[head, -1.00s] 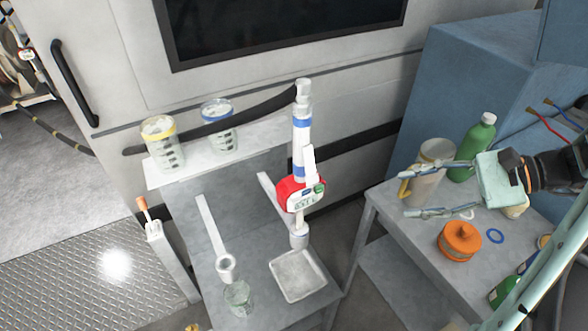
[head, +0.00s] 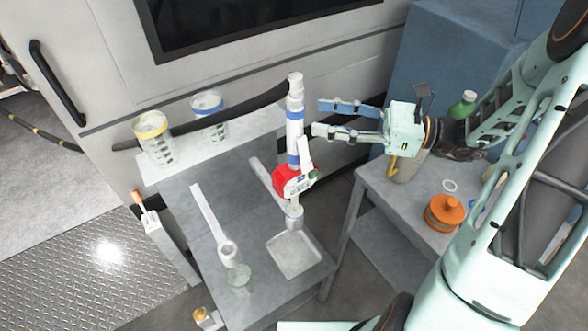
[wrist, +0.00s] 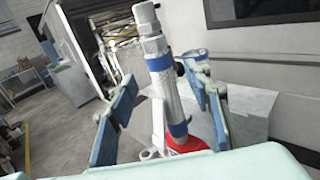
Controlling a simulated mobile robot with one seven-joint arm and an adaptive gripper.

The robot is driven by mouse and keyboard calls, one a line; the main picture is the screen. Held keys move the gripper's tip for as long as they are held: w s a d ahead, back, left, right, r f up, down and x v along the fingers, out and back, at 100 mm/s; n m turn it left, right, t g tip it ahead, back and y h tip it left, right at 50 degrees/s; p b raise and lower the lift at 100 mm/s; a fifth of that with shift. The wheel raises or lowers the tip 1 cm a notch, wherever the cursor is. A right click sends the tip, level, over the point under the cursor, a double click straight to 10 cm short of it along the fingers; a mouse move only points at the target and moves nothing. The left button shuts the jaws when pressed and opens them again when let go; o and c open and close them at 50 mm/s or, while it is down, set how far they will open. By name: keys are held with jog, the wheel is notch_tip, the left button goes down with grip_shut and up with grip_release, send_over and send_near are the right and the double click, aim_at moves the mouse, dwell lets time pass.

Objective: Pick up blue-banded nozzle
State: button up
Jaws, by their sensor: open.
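The blue-banded nozzle (head: 295,128) stands nearly upright over the grey bench, a pale metal tube with blue bands and a red-and-white metered handle (head: 296,181) low on it. Its lower tip is above a square tray (head: 294,255). My gripper (head: 317,117) is open, just right of the nozzle's upper part in the head view, its fingers pointing at it. In the wrist view the nozzle (wrist: 165,85) rises between the two spread fingers, with a visible gap on each side. I see no contact.
A yellow-rimmed jug (head: 153,138) and a blue-rimmed jug (head: 209,115) stand on the back shelf. A clear cup (head: 239,275) stands at the front of the bench. The right-hand table holds an orange container (head: 444,212) and a green bottle (head: 463,105). A dark hose (head: 210,130) runs behind the nozzle.

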aim_at(303, 113)
jog(key=a, duration=0.2)
jog(key=w+a+p, duration=0.1)
jog(key=a, duration=0.2)
jog(key=shift+a, duration=0.1)
grip_shut()
jog(key=shift+r, duration=0.15)
